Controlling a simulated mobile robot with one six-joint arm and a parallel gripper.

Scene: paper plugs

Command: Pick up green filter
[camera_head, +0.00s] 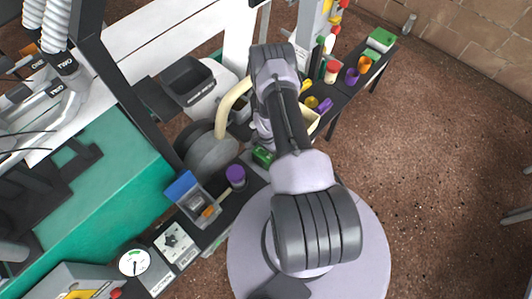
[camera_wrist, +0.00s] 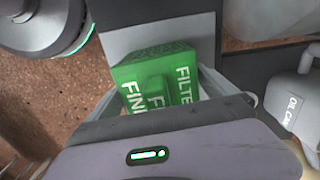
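The green filter (camera_wrist: 150,72) is a green block with white lettering, seen close up in the wrist view. In the head view, a small green block (camera_head: 263,157) beside the end of my arm appears to be the same filter. My gripper (camera_wrist: 163,84) has its two pale fingers on either side of the filter, very near its sides. I cannot tell whether they touch it or leave a small gap. The filter's lower part is hidden by my gripper body.
A white oil can (camera_wrist: 297,105) stands to the right in the wrist view. A purple-topped item (camera_head: 236,174) and a blue-lidded box (camera_head: 183,186) stand near the filter on the dark bench. Another green box (camera_head: 381,40) is at the bench's far end. Brown floor (camera_head: 440,150) is open at right.

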